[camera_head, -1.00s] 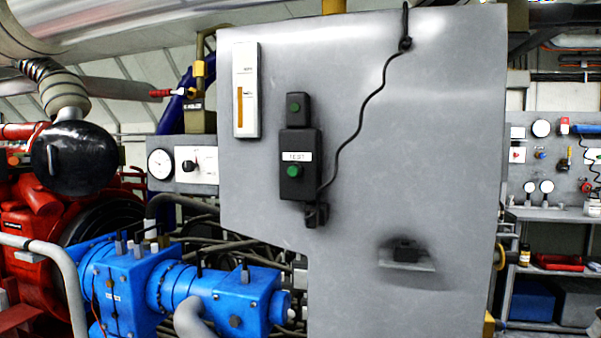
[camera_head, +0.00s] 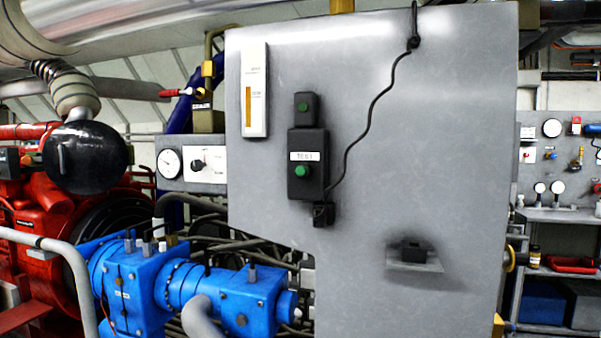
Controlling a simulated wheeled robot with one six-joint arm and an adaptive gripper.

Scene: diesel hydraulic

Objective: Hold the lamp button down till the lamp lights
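A black box labelled TEST (camera_head: 308,180) is fixed to the grey panel (camera_head: 460,130), with a round green button (camera_head: 302,171) below its label. A smaller black box with a round dark green lens or button (camera_head: 303,107) sits just above it. I cannot tell which of the two green parts is the lamp; neither shows a clear glow.
A black cable (camera_head: 371,115) runs down the panel to a small connector below the TEST box. A small ledge with a black block (camera_head: 414,252) juts from the lower panel. Blue pump housings (camera_head: 200,285) and pipes stand at lower left. A sight gauge (camera_head: 254,90) is left of the boxes.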

